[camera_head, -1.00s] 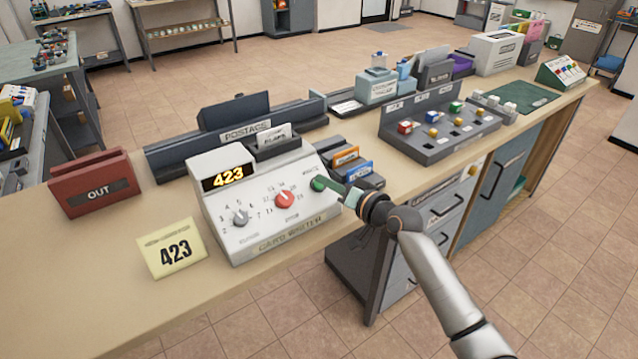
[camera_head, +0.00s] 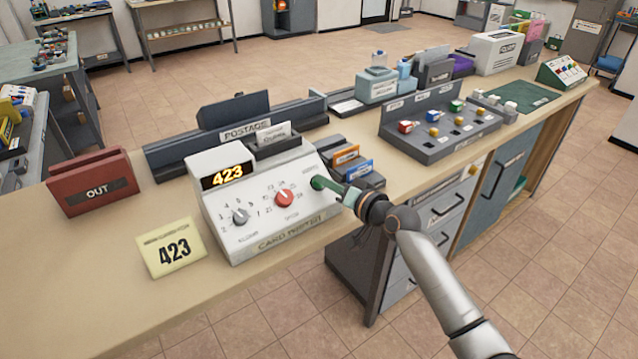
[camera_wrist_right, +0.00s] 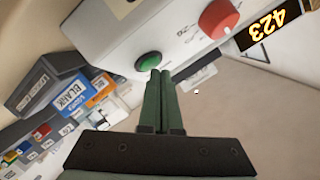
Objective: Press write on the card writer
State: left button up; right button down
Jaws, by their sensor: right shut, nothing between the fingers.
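The card writer (camera_head: 262,212) is a white box on the counter with a lit display (camera_head: 228,174) reading 423. It has a grey knob (camera_head: 239,216) and a red knob (camera_head: 284,199) on its sloped face. The green write button (camera_wrist_right: 148,62) shows in the right wrist view; in the head view the fingers mostly cover it. My right gripper (camera_head: 322,183) is shut and empty, its green fingertips at the button. In the right wrist view the fingertips (camera_wrist_right: 161,72) lie right beside the button's edge; I cannot tell if they touch. My left gripper is not in view.
A yellow card (camera_head: 172,247) reading 423 stands left of the writer, near a red OUT holder (camera_head: 93,182). A card slot holder (camera_head: 278,145) stands behind the writer. Blue and orange card bins (camera_head: 358,168) and a grey sorting panel (camera_head: 440,130) stand to the right.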

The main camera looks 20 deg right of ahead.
jog(key=shift+w+f+b, duration=0.2)
jog(key=shift+f+b, duration=0.15)
jog(key=shift+b, duration=0.05)
dwell(0.5)
dwell(0.4)
jog(key=shift+s+r+p, duration=0.45)
jog(key=shift+r+p, duration=0.2)
jog(key=shift+p, duration=0.25)
jog(key=shift+d, duration=0.1)
jog(key=s+r+p, duration=0.1)
jog(key=r+p, duration=0.1)
jog(key=p, duration=0.1)
jog(key=s+d+r+p, duration=0.1)
jog(key=r+p, duration=0.1)
jog(key=shift+s+r, duration=0.1)
jog(key=shift+s, duration=0.25)
